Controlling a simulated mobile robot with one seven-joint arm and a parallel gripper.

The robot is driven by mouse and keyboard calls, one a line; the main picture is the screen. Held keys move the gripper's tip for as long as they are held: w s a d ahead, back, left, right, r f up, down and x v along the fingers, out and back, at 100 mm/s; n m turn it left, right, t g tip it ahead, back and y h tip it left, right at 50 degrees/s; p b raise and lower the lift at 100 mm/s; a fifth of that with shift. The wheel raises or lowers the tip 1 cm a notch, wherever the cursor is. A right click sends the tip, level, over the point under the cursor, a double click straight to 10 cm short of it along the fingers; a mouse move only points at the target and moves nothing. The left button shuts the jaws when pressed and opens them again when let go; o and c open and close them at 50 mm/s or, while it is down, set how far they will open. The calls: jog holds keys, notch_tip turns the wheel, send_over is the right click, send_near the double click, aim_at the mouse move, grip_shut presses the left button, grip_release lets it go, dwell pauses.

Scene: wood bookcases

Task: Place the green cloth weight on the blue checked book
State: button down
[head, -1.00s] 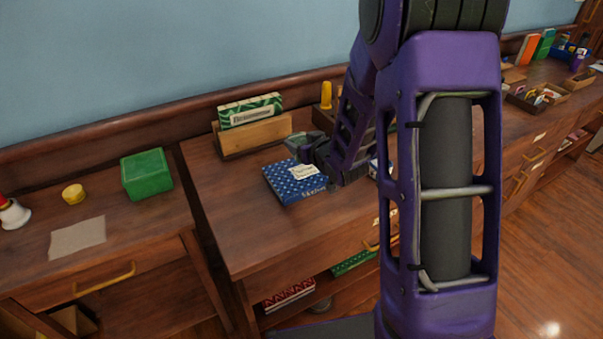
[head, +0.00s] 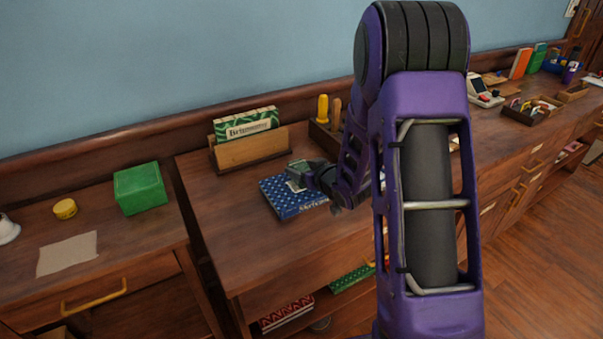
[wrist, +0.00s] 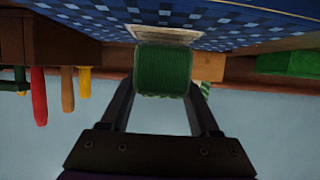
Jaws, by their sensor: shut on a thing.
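The blue checked book (head: 290,206) lies flat on the wooden desk. It fills the top of the wrist view (wrist: 235,22), which sees the scene upside down. My gripper (head: 306,176) is over the book and shut on the green cloth weight (wrist: 163,70), a small dark green block that sits between both fingers. In the head view the weight (head: 299,167) is small and partly hidden by my gripper. It is right at the pale label (wrist: 160,34) on the book's cover; I cannot tell whether it touches.
A wooden holder (head: 250,153) with a green patterned book (head: 246,124) stands behind. A tool box with yellow-handled tools (head: 322,108) is close behind my arm. A green box (head: 140,188) sits on the left desk. The desk front left of the book is clear.

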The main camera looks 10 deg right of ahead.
jog(key=shift+f, duration=0.3)
jog(key=shift+f, duration=0.2)
jog(key=shift+c, duration=0.6)
grip_release()
jog(key=shift+s+r, duration=0.1)
jog(key=shift+r, duration=0.15)
jog(key=p+v, duration=0.1)
jog(key=v, duration=1)
jog(key=shift+s, duration=0.4)
